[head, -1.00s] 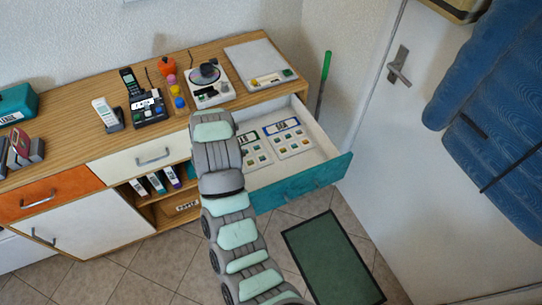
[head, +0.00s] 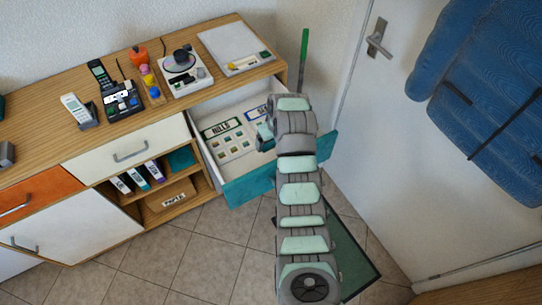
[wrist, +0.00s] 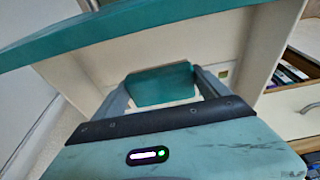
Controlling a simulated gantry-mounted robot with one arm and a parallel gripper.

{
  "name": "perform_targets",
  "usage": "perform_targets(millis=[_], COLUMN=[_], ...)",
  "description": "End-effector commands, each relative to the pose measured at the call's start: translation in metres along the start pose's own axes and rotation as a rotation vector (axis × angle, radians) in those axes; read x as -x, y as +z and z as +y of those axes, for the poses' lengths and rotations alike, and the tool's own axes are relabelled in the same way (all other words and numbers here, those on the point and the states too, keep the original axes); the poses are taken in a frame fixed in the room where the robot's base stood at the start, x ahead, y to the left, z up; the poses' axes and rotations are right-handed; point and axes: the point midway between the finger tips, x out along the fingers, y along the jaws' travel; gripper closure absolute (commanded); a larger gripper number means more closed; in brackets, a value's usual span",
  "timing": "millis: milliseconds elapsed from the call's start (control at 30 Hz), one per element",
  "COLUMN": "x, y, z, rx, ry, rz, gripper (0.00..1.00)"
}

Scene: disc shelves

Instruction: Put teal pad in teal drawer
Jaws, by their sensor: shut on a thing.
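The teal drawer (head: 250,185) is pulled open at the cabinet's right end. Its teal front also crosses the top of the wrist view (wrist: 150,30). My gripper (wrist: 160,82) is shut on the teal pad (wrist: 160,86), which sits between the fingers with the drawer's pale interior around it in the picture. I cannot tell how high the pad is above the drawer floor. In the head view my gripper (head: 264,137) is over the right half of the open drawer, and the pad is not clearly visible there.
Cards with small colored squares (head: 230,142) lie in the drawer. A teal square (head: 180,159) and several binders (head: 138,176) are in the open shelf to the left. Phones, a turntable (head: 183,66) and a board (head: 236,48) stand on top. A door is at right.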

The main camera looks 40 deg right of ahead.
Motion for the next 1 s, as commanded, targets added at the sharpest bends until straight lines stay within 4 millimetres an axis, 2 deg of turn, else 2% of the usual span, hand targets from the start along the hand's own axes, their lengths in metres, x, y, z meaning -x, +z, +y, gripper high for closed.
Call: perform_targets(millis=[33,100,233,467,700,1000], x=[-0.016,-0.033,-0.053,-0.068,-0.098,-0.1], y=[0.006,0.011,0.016,0.019,0.028,0.027], z=[-0.001,-0.001,-0.001,-0.001,-0.002,-0.002], rx=[-0.001,-0.001,0.0,0.0,0.001,0.001], ry=[-0.003,-0.004,-0.003,-0.001,-0.002,-0.001], rz=[-0.007,-0.008,-0.005,-0.002,-0.004,-0.002], gripper=[0.79,0.79,0.79,0.79,0.79,0.79])
